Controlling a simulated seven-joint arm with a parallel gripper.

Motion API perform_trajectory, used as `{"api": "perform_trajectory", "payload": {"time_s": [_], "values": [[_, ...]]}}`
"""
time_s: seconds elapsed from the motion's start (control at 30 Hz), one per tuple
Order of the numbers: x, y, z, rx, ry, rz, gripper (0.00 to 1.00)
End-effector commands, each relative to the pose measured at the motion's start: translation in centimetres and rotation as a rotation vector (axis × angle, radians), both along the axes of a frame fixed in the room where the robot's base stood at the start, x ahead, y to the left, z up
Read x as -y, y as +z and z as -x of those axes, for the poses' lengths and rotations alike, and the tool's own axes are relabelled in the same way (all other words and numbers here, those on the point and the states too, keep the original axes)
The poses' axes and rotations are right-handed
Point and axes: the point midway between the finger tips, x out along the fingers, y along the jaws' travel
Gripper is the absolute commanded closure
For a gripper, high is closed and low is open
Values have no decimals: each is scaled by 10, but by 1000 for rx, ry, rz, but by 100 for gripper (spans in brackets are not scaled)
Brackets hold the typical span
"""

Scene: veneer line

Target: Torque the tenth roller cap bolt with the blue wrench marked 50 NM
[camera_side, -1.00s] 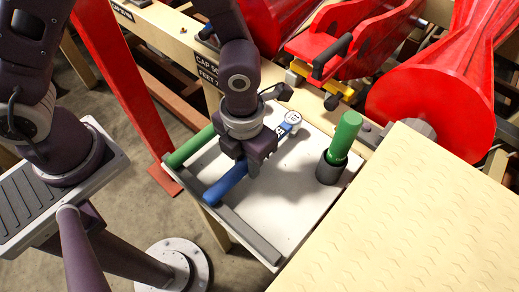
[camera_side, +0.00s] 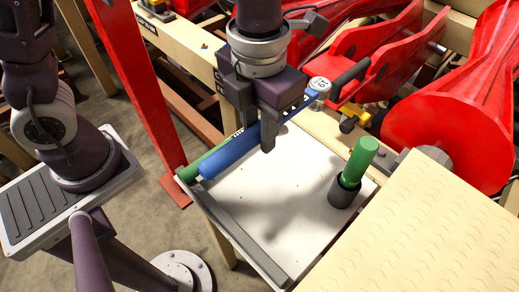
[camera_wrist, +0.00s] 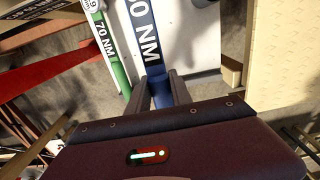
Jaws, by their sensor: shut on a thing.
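My gripper (camera_side: 255,132) is shut on the blue wrench (camera_side: 228,153) and holds it above the white tray (camera_side: 285,200). The wrench's round pale head (camera_side: 319,86) points to the upper right and its thick handle to the lower left. In the wrist view the blue wrench (camera_wrist: 143,30) lies between the fingers (camera_wrist: 161,84); its label ends in "0 NM", the first digit partly cut off. A green wrench (camera_side: 190,172) lies on the tray's left side, partly hidden behind the blue one; it reads "70 NM" in the wrist view (camera_wrist: 106,45). I cannot make out the cap bolts.
A green cylinder (camera_side: 359,160) stands in a dark cup (camera_side: 344,191) at the tray's right. A cream textured panel (camera_side: 440,215) lies at the right front. Red machine parts (camera_side: 385,50) and a large red roller (camera_side: 440,120) stand behind the tray.

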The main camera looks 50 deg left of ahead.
Motion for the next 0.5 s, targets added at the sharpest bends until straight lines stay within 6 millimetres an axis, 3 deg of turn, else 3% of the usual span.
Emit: {"api": "perform_trajectory", "payload": {"time_s": [0.1,0.37,0.5], "values": [[0,22,-1,5,0,3,100],[-33,22,-42,1,81,2,100],[-64,22,-72,0,146,2,100]]}}
